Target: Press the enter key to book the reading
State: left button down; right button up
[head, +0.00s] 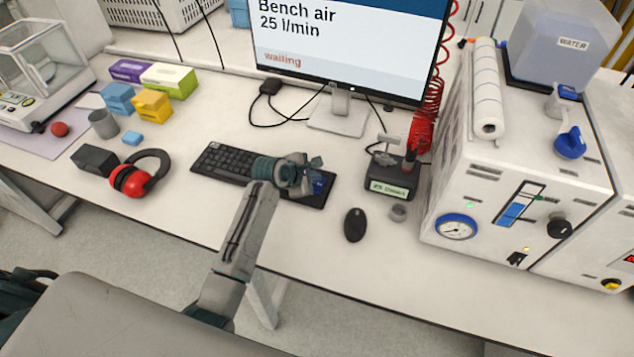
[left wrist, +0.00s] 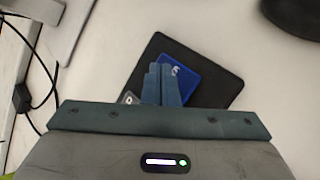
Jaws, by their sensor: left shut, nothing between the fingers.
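The black keyboard (head: 222,160) lies on the white bench in front of the monitor, and its end also shows in the left wrist view (left wrist: 222,88). A large blue key (head: 320,184) sits at its right end. It also shows in the left wrist view (left wrist: 195,78), partly covered by my fingers. My left gripper (head: 316,164) is shut and empty, with its fingertips over the blue key; the left wrist view shows them overlapping the key's left part (left wrist: 161,68). I cannot tell whether they touch it. The monitor (head: 350,60) reads "Bench air 25 l/min" and "waiting". My right gripper is out of view.
A black mouse (head: 355,225) lies right of the keyboard. A small dark device with a lit label (head: 390,188) and a white cabinet with a gauge (head: 457,228) stand further right. Red ear defenders (head: 130,180) lie to the left. The bench in front of the keyboard is clear.

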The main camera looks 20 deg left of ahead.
aim_at(314, 185)
pick_arm(q)
jog(key=shift+f, duration=0.25)
jog(key=shift+f, duration=0.4)
dwell(0.5)
jog(key=shift+r, duration=0.1)
jog(key=shift+r+p, duration=0.75)
jog(key=shift+p, duration=0.55)
notch_tip(314, 185, up, 3)
jog(key=p, duration=0.3)
jog(key=shift+p, duration=0.3)
jog(key=shift+r, duration=1)
